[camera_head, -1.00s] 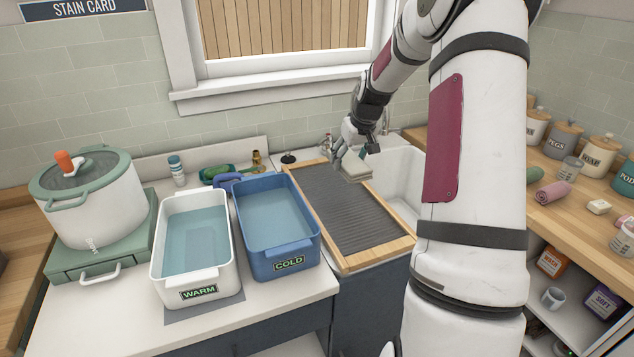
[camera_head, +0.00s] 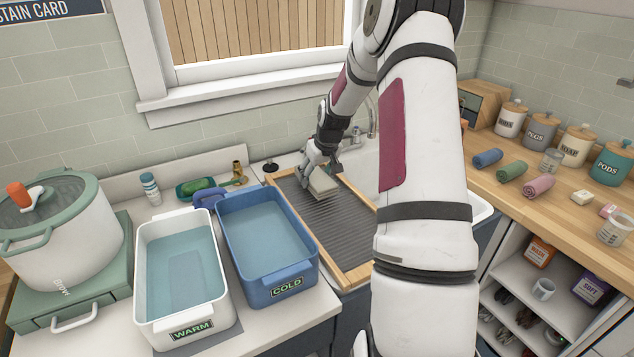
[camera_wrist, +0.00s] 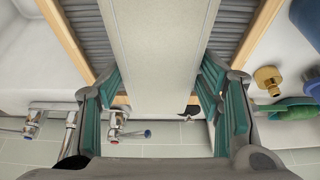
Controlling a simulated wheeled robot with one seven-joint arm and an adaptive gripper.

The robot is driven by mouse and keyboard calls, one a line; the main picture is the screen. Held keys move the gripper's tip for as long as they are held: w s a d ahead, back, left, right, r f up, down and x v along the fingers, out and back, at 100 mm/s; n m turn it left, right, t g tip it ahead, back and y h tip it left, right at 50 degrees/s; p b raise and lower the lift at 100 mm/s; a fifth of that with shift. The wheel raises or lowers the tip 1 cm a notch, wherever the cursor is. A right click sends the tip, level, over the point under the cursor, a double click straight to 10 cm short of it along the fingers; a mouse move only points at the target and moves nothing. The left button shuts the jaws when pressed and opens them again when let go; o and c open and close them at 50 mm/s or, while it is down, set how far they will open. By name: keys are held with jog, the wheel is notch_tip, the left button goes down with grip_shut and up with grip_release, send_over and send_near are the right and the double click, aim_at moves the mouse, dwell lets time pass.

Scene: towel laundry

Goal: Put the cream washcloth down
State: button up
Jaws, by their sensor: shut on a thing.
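The cream washcloth (camera_head: 323,187) is a folded, pale block in my gripper (camera_head: 320,170), over the back part of the dark ridged draining board (camera_head: 335,232). In the wrist view the washcloth (camera_wrist: 160,50) runs between the green-padded fingers of my gripper (camera_wrist: 160,92), which is shut on it. The ridged board (camera_wrist: 87,30) shows on both sides of the cloth there. I cannot tell whether the cloth's underside touches the board.
The blue COLD tub (camera_head: 267,240) and white WARM tub (camera_head: 183,275) hold water left of the board. The sink (camera_head: 360,165) is behind my arm. Rolled cloths (camera_head: 512,171) lie on the right counter.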

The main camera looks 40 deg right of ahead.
jog(key=shift+f, duration=1.4)
jog(key=o, duration=1.2)
jog(key=shift+o, duration=0.2)
